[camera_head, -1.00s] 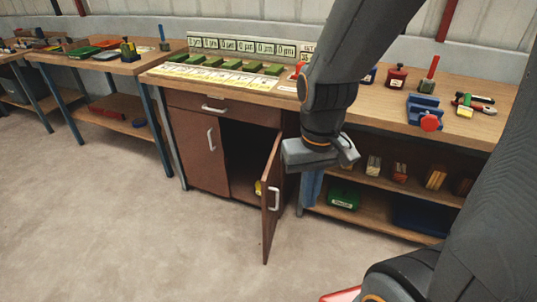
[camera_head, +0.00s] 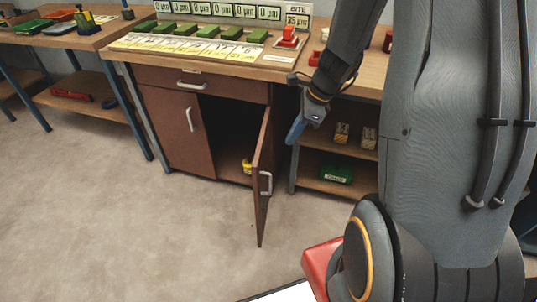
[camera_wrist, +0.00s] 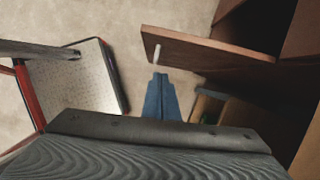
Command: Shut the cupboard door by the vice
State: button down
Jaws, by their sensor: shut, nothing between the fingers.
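The cupboard's right door (camera_head: 261,190) stands open, swung out toward me, with a pale handle (camera_head: 266,183) on its outer face. The left door (camera_head: 178,128) is shut. My gripper (camera_head: 294,131) is shut and empty, its blue fingers pointing down beside the outer face of the open door, to its right. In the wrist view the blue fingers (camera_wrist: 160,88) point toward the door (camera_wrist: 205,52) and its handle (camera_wrist: 156,54), with a small gap that is hard to judge. The vice does not show now.
A yellow object (camera_head: 247,166) lies inside the cupboard. Open shelves with a green box (camera_head: 337,174) are right of the door. Gauge blocks and signs stand on the bench (camera_head: 250,68) above. The floor (camera_head: 130,220) in front is clear.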

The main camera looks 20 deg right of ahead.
jog(key=w+a+f, duration=0.3)
jog(key=a+f, duration=0.3)
jog(key=f, duration=0.3)
jog(key=shift+w+a+f+m+b, duration=0.25)
jog(key=shift+w+m+b, duration=0.1)
jog(key=shift+w+m, duration=0.05)
